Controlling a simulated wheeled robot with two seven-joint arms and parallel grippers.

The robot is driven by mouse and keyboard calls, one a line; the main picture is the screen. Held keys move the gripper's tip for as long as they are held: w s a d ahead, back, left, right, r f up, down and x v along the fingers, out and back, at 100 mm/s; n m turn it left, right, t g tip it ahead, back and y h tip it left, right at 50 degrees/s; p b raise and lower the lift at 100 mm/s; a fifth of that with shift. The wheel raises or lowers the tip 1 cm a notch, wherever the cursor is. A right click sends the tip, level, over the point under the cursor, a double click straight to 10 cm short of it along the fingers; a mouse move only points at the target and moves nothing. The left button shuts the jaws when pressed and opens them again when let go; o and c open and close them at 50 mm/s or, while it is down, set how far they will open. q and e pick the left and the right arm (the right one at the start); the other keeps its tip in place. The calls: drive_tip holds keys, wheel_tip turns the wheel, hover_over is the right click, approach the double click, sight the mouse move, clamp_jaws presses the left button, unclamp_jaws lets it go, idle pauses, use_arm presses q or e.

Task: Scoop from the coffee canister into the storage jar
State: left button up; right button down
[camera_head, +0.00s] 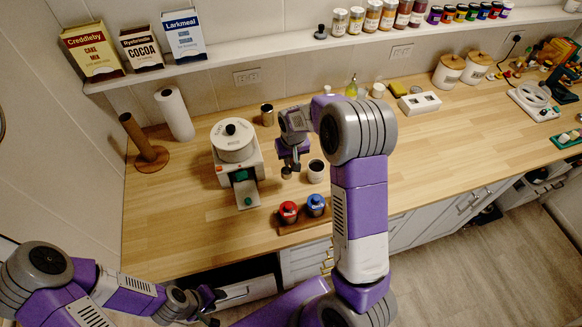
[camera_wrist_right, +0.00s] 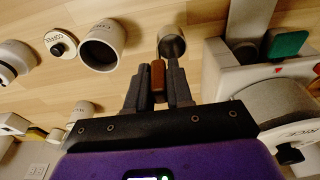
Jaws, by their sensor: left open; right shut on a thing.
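My right gripper (camera_head: 291,160) is shut on the brown handle of a metal scoop (camera_wrist_right: 172,45). Its round cup also shows in the head view (camera_head: 286,173), just left of an open white canister (camera_head: 316,172) with a dark inside, apart from it. In the wrist view the canister (camera_wrist_right: 100,45) bears partly readable lettering, and a lid marked COFFEE (camera_wrist_right: 60,43) lies beside it. A white vessel (camera_wrist_right: 15,62) at the wrist view's left edge may be the storage jar; I cannot tell. The scoop's contents are unclear. My left gripper (camera_head: 212,300) is open and empty, low before the counter.
A white rice dispenser (camera_head: 234,145) stands left of the scoop. Red (camera_head: 289,211) and blue (camera_head: 316,205) lidded pots sit at the front edge. My right arm hides part of the counter. The left front counter is clear.

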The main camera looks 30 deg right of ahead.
drive_tip(key=s+d+r+b, duration=0.25)
drive_tip(key=d+r, duration=0.35)
drive_tip(key=d, duration=0.5)
wheel_tip(320, 180, down, 8)
drive_tip(key=b, duration=0.5)
drive_tip(key=shift+w+a+b, duration=0.25)
drive_tip(key=shift+b, duration=0.1)
drive_tip(key=shift+f, duration=0.25)
idle(0.4)
idle(0.8)
wheel_tip(320, 180, up, 7)
drive_tip(key=p, duration=0.5)
drive_tip(key=shift+f, duration=0.2)
idle(0.6)
